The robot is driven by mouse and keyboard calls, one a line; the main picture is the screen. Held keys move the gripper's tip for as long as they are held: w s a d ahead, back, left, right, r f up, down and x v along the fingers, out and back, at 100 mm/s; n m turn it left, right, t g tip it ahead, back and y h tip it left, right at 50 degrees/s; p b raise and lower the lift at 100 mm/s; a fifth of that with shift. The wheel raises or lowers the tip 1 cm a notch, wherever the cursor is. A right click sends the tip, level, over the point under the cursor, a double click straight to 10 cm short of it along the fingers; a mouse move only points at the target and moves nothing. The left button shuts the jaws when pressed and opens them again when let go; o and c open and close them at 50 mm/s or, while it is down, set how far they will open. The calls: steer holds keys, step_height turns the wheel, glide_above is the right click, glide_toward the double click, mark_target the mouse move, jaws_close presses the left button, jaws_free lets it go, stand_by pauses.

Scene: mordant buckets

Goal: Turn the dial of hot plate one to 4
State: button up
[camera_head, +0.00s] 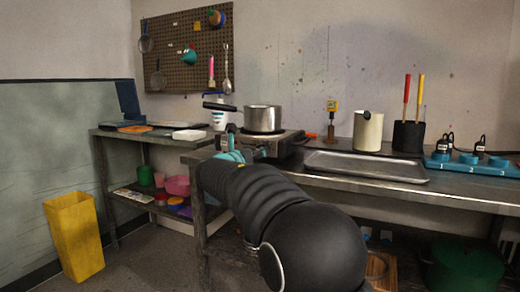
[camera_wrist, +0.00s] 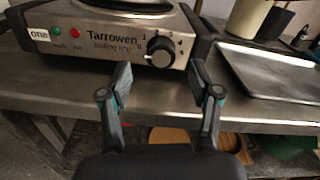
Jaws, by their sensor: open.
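Hot plate one (camera_wrist: 105,28) is a steel box with a tag reading "one", a green and a red light, and the word "Tarrowen" on its front. Its black dial (camera_wrist: 160,51) sits at the right of that front, with small numbers around it; I cannot tell for sure where its pointer stands. My gripper (camera_wrist: 160,78) is open and empty in the wrist view, its two fingers apart, below and to either side of the dial. In the head view my gripper (camera_head: 233,150) is in front of the hot plate (camera_head: 284,146), and my arm hides part of it.
A steel pot (camera_head: 262,118) stands on the hot plate. A metal tray (camera_head: 368,167) lies to its right on the bench. Beyond are a cream pot (camera_head: 367,132), a black holder (camera_head: 408,137) and a blue rack (camera_head: 470,165). A cup (camera_head: 219,120) stands behind left.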

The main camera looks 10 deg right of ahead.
steer(key=shift+x, duration=2.25)
